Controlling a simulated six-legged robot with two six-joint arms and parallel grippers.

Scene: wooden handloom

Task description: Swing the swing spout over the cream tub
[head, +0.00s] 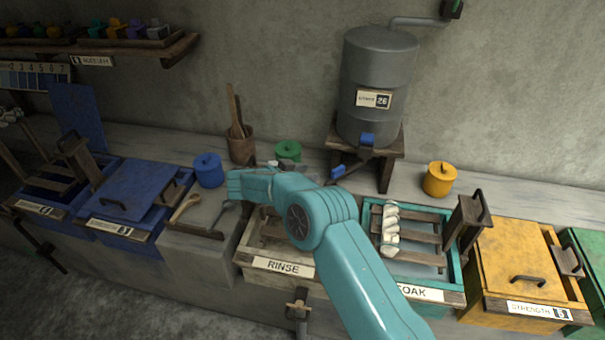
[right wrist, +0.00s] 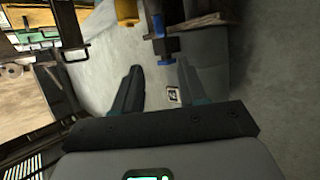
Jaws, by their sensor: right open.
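The swing spout (head: 350,165) sticks out to the lower left from under the grey tank, with a blue piece (head: 338,171) at its free end. A blue part (head: 368,139) sits at the tank's outlet. The cream tub (head: 252,246), labelled RINSE, stands in front, partly hidden by my right arm. My right gripper (head: 300,168) is left of the spout's end, mostly hidden behind my arm. In the right wrist view its two fingers (right wrist: 160,80) are apart and empty; a blue tap part (right wrist: 166,46) shows beyond them. My left gripper is out of view.
The tank (head: 378,65) stands on a wooden stand (head: 395,146). A teal SOAK tub (head: 456,287) and a yellow tub (head: 515,260) are to the right. Blue tubs (head: 130,190) are to the left. A green pot (head: 288,149) and a brown utensil pot (head: 241,148) stand behind my arm.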

